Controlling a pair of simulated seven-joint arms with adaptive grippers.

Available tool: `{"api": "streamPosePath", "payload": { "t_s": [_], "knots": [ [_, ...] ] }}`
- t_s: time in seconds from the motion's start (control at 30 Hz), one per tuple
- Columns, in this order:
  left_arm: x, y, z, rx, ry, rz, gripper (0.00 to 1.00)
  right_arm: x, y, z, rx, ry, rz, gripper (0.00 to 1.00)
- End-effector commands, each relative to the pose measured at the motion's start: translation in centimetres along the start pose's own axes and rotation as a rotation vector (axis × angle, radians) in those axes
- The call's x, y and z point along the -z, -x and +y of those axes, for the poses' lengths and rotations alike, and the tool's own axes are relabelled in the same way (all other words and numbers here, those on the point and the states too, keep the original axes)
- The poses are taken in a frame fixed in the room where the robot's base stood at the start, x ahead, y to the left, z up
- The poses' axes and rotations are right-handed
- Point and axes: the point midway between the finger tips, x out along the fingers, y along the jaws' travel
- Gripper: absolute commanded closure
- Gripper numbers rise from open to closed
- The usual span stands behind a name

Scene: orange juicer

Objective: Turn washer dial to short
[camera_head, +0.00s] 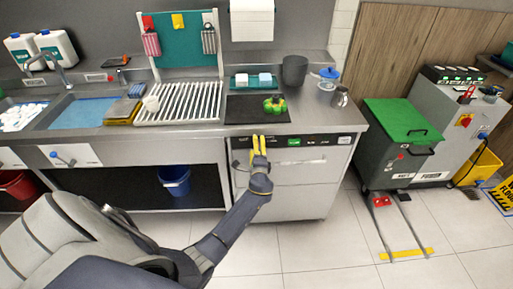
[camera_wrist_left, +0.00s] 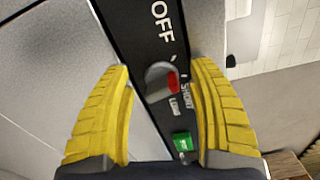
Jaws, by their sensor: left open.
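The washer (camera_head: 292,172) is built in under the counter's right end, with a black control strip along its top front. The grey dial (camera_wrist_left: 157,76) with a red pointer mark sits on this strip in the left wrist view. OFF is printed above it, SHORT to its right and LONG below. The red mark faces right, close to SHORT and LONG; I cannot tell exactly which it points at. My left gripper (camera_wrist_left: 163,68) is open, its yellow fingers on either side of the dial, apart from it. In the head view the gripper (camera_head: 259,143) hides the dial.
The counter edge runs just above the strip. A green light or button (camera_wrist_left: 183,143) sits below the dial in the wrist view. A blue bucket (camera_head: 174,180) stands on the open shelf at left. A grey cart with a green lid (camera_head: 398,120) stands at right.

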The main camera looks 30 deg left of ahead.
Motion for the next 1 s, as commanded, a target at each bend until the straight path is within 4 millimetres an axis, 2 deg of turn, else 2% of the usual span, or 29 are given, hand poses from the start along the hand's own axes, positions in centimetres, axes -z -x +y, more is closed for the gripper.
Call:
{"api": "streamPosePath", "payload": {
  "t_s": [0.23, 0.37, 0.8, 1.0],
  "knots": [
    [0.1, 0.1, -0.1, 0.001, 0.001, 0.001, 0.42, -0.1, 0.0, 0.3, -0.003, 0.001, -0.001, 1.00],
    [0.1, 1.1, 0.0, 0.001, 0.002, 0.002, 0.42, -0.1, 0.0, 0.3, -0.002, 0.001, -0.001, 1.00],
    [0.0, 8.4, 0.1, -0.001, 0.001, 0.001, 0.42, -0.1, 0.0, 0.1, -0.001, 0.000, -0.001, 1.00],
    [0.0, 10.7, 0.0, 0.000, 0.001, 0.000, 0.42, -0.1, 0.0, 0.1, -0.001, 0.000, -0.001, 1.00]
  ]
}}
